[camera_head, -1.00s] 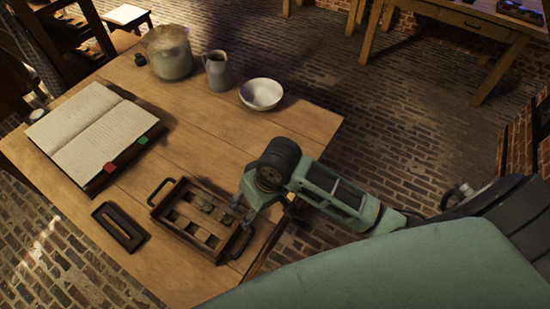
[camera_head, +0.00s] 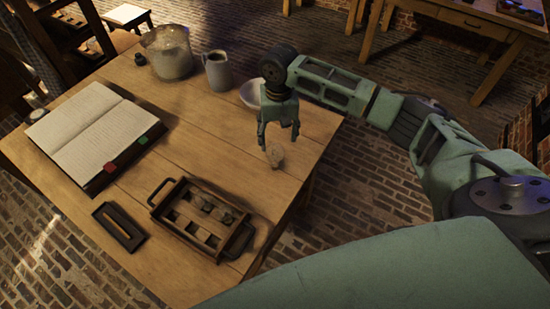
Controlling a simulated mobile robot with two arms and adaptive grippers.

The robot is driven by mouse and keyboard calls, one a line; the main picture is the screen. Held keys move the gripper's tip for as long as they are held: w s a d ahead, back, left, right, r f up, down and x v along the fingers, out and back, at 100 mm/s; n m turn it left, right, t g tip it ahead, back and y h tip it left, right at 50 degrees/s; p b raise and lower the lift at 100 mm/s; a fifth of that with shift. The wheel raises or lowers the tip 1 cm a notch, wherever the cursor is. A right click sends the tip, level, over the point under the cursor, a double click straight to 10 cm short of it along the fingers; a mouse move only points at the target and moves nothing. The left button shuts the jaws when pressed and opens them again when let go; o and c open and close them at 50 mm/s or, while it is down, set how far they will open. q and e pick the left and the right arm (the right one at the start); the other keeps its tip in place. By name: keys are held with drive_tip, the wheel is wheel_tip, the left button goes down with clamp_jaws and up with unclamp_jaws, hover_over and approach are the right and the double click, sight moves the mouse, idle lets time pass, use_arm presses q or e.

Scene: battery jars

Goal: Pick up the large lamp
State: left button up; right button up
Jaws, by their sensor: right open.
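A small clear glass lamp (camera_head: 275,157) shows over the right part of the wooden table, just below my right gripper. Whether it stands on the table or is above it is hard to tell. My right gripper (camera_head: 278,140) points down with its fingers apart, its tips just above the lamp. It appears empty. A wooden carrier (camera_head: 183,232) with two end handles and several compartments sits nearer the front; small pieces lie in some compartments, too small to make out. My left gripper is not in view.
The white bowl (camera_head: 250,95) is partly hidden behind my right gripper. A grey jug (camera_head: 217,72) and a large jar (camera_head: 168,55) stand at the back. An open book (camera_head: 92,130) and a dark tray (camera_head: 120,227) lie left. The table's middle (camera_head: 205,140) is clear.

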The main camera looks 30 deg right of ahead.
sight(277, 147)
wheel_tip(277, 147, down, 6)
drive_tip(key=shift+w+a+r+p, duration=0.15)
drive_tip(key=shift+r+p, duration=0.05)
drive_tip(key=shift+p, duration=0.35)
drive_tip(key=c, duration=1.3)
drive_tip(key=shift+o, duration=0.2)
drive_tip(key=shift+r, duration=0.1)
